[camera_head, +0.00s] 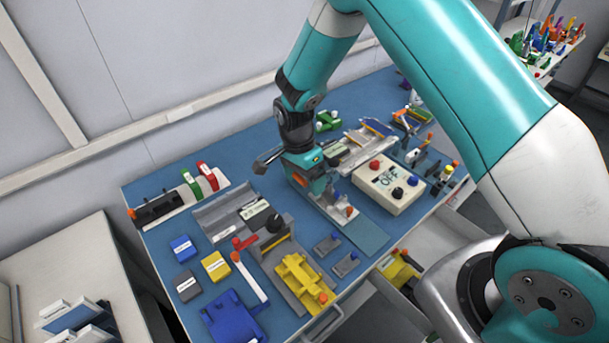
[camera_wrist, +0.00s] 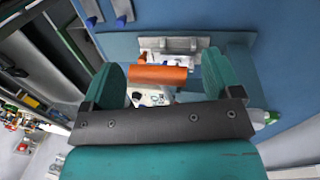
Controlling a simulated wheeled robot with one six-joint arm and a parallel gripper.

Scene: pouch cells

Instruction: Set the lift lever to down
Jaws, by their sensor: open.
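An orange bar-shaped handle (camera_wrist: 158,76), which looks like the lift lever's grip, lies crosswise between the two teal fingers of my gripper (camera_wrist: 162,64) in the wrist view. A gap shows between the right finger and the handle; the left finger is close to its left end, and I cannot tell whether they touch. The gripper is open. In the head view my gripper (camera_head: 316,186) points down over a grey and white fixture (camera_head: 336,206) in the middle of the blue table. The lever's base and pivot are mostly hidden by the gripper.
A white control box (camera_head: 389,186) with red and black knobs stands just right of my gripper. A grey tray (camera_head: 215,217), a yellow fixture (camera_head: 300,280) and a blue fixture (camera_head: 232,318) are left and in front. An open drawer (camera_head: 432,243) juts from the table's front.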

